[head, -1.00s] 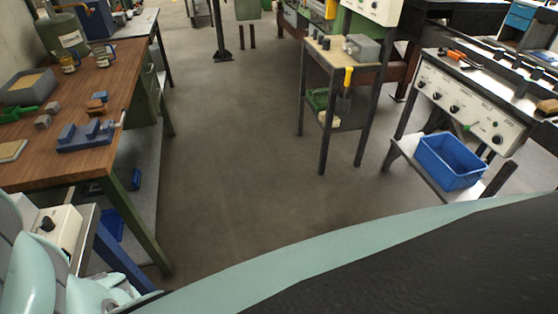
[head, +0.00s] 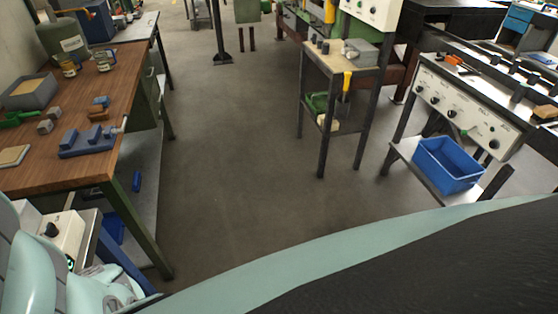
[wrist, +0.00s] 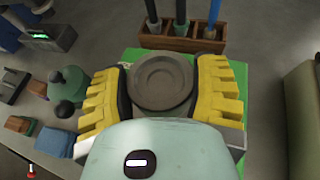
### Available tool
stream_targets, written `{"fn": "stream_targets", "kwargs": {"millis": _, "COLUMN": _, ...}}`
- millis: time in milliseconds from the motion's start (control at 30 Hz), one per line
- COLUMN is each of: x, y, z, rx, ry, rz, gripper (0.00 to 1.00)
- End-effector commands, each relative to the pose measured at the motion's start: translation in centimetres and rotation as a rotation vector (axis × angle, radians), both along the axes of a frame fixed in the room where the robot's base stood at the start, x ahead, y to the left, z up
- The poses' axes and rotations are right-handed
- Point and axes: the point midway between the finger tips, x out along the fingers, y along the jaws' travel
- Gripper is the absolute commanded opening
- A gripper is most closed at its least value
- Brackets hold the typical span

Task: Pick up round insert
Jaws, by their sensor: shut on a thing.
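The round insert (wrist: 163,85) is a dark grey disc with a raised rim ring, seen from above in the wrist view. My gripper (wrist: 162,70) has yellow ribbed fingers with dark pads, one on each side of the disc. The height of the disc above this surface cannot be told. The gripper and insert do not show in the head view.
In the wrist view, a wooden rack (wrist: 180,42) with upright handles stands just beyond the insert. Green rounded part (wrist: 68,82) and small blocks (wrist: 55,142) lie left. In the head view, a wooden bench (head: 60,110) is left, blue bin (head: 447,165) right, open floor (head: 235,150) between.

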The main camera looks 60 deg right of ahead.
Motion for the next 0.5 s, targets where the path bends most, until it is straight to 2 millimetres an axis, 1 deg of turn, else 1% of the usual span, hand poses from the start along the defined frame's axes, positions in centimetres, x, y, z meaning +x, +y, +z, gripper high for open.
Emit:
{"fn": "stream_targets", "kwargs": {"millis": 33, "x": -0.4, "y": 0.2, "z": 1.4, "rx": 0.003, "ry": -0.002, "rz": 0.006, "gripper": 0.19}}
{"fn": "stream_targets", "kwargs": {"millis": 133, "x": -2.2, "y": -0.2, "z": 1.5, "rx": 0.001, "ry": 0.0, "rz": 0.007, "gripper": 0.19}}
{"fn": "stream_targets", "kwargs": {"millis": 300, "x": -5.5, "y": -0.9, "z": 2.2, "rx": 0.007, "ry": 0.002, "rz": 0.003, "gripper": 0.19}}
{"fn": "stream_targets", "kwargs": {"millis": 367, "x": -6.5, "y": -1.2, "z": 2.0, "rx": 0.009, "ry": 0.004, "rz": 0.001, "gripper": 0.19}}
{"fn": "stream_targets", "kwargs": {"millis": 467, "x": -8.3, "y": -1.6, "z": 2.2, "rx": 0.01, "ry": 0.003, "rz": -0.003, "gripper": 0.19}}
{"fn": "stream_targets", "kwargs": {"millis": 500, "x": -8.9, "y": -1.9, "z": 1.9, "rx": 0.008, "ry": 0.003, "rz": -0.002, "gripper": 0.19}}
